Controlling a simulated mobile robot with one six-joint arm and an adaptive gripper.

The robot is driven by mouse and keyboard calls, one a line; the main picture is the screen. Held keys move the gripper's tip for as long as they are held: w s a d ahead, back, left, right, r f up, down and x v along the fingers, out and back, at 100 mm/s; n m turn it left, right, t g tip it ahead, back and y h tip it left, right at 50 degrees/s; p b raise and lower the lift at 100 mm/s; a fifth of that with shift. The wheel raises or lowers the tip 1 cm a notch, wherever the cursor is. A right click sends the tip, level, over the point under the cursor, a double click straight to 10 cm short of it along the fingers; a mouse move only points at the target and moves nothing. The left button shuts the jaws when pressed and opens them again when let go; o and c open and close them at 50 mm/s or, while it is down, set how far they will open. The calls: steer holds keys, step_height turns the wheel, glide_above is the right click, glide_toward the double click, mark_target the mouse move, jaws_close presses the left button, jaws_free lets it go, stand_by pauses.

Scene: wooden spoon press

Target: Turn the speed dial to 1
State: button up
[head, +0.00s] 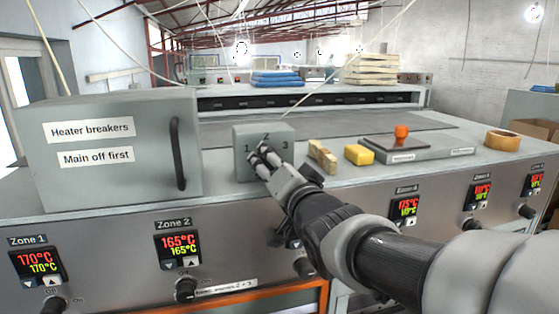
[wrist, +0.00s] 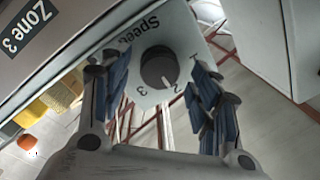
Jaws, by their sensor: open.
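The speed dial box (head: 283,167) is a grey box on the bench, with 1, 2 and 3 on its front. In the head view my gripper (head: 263,158) is in front of its face and hides the dial. In the wrist view the dark round speed dial (wrist: 157,68) sits on the box face, below the word Speed. Its white pointer mark is toward the 2. My gripper (wrist: 160,82) is open, with one blue-padded finger to each side of the dial. I see a gap around the dial; I cannot tell how deep the fingers reach.
A heater breakers box (head: 110,190) with a black handle stands left of the dial box. To the right are a wooden brush (head: 322,155), a yellow block (head: 358,154), a grey plate with an orange knob (head: 401,134) and a tape roll (head: 501,140). Zone controls line the front panel below.

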steer(key=shift+x, duration=0.8)
steer(key=c, duration=1.1)
